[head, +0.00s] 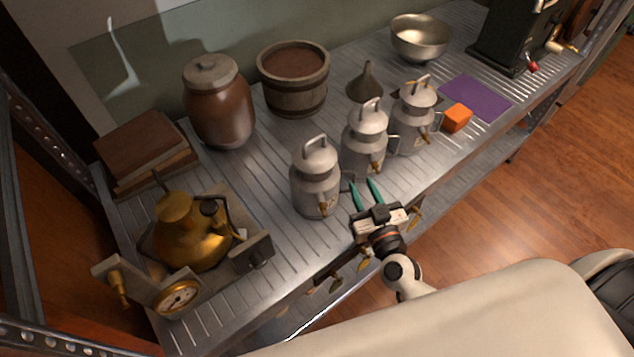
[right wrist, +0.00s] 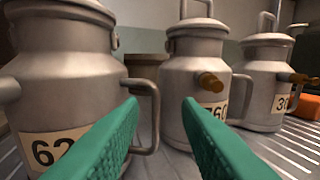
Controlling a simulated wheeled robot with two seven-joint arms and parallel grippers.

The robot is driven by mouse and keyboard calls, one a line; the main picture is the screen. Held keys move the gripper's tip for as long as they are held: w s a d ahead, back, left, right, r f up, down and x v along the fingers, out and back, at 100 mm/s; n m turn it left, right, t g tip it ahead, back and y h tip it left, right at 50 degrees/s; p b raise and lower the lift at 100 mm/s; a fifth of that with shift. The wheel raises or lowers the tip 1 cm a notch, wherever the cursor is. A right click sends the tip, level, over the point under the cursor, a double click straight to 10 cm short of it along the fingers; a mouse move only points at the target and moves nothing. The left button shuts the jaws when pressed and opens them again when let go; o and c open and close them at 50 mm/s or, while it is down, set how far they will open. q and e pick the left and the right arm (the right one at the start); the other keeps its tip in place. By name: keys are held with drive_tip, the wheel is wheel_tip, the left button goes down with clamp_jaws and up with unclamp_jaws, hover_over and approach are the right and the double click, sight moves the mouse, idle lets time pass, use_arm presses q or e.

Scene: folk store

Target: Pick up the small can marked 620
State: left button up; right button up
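Three small grey metal cans with top handles stand in a row on the slatted metal shelf. The nearest can (head: 315,180) has a label starting 62 in the right wrist view (right wrist: 65,80); its last digit is hidden by a green finger. My right gripper (head: 365,183) is open and empty, just right of the nearest can. In the wrist view, that can's side handle (right wrist: 154,118) appears between the fingertips. My left gripper is not in view.
A brass kettle (head: 190,235) stands left of the cans. Behind are a brown lidded jar (head: 218,105), a wooden tub (head: 293,80) and a funnel (head: 366,85). An orange cube (head: 456,118) and purple mat (head: 476,97) lie to the right. The shelf's front edge is close.

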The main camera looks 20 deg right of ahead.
sight(354, 177)
drive_tip(key=w, duration=0.5)
drive_tip(key=shift+a, duration=0.2)
drive_tip(key=shift+s, duration=0.1)
clamp_jaws()
drive_tip(key=shift+r, duration=0.15)
idle(0.9)
